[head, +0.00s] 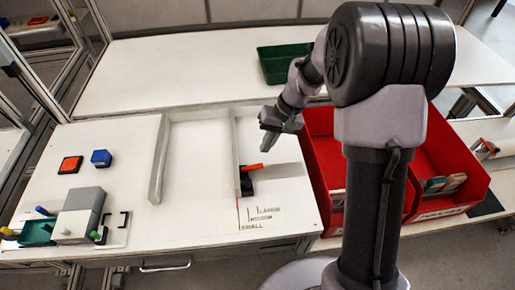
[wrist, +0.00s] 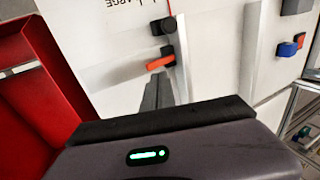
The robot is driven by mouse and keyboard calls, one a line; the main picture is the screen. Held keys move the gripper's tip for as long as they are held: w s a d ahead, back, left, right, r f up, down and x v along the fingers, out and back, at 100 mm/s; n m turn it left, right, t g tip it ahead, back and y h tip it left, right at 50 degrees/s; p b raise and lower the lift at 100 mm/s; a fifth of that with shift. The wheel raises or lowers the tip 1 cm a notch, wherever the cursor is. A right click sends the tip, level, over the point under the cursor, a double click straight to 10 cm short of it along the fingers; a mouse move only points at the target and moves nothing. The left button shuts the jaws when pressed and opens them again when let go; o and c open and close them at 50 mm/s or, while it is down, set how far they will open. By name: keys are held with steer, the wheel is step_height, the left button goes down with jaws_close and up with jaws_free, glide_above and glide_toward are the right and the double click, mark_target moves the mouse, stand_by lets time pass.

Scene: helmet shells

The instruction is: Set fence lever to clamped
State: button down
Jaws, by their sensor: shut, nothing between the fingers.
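The fence lever (head: 252,167) has an orange handle and sits on a black base (head: 246,183) at the front end of the right fence rail (head: 236,145). In the wrist view the dark gripper body fills the bottom, and the fingers (wrist: 158,92) point toward the lever area.
Red bins (head: 318,150) stand right of the table edge, close to my arm. A left rail (head: 158,160) bounds the clear middle channel. Printed size marks (head: 262,213) lie in front of the lever. An orange block (head: 70,165), a blue block (head: 101,158) and a grey fixture (head: 80,212) are at left.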

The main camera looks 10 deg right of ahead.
steer(key=d+r, duration=0.1)
steer(key=d, duration=0.1)
steer(key=d+r+p, duration=0.1)
steer(key=d+r, duration=0.1)
steer(key=shift+r, duration=0.25)
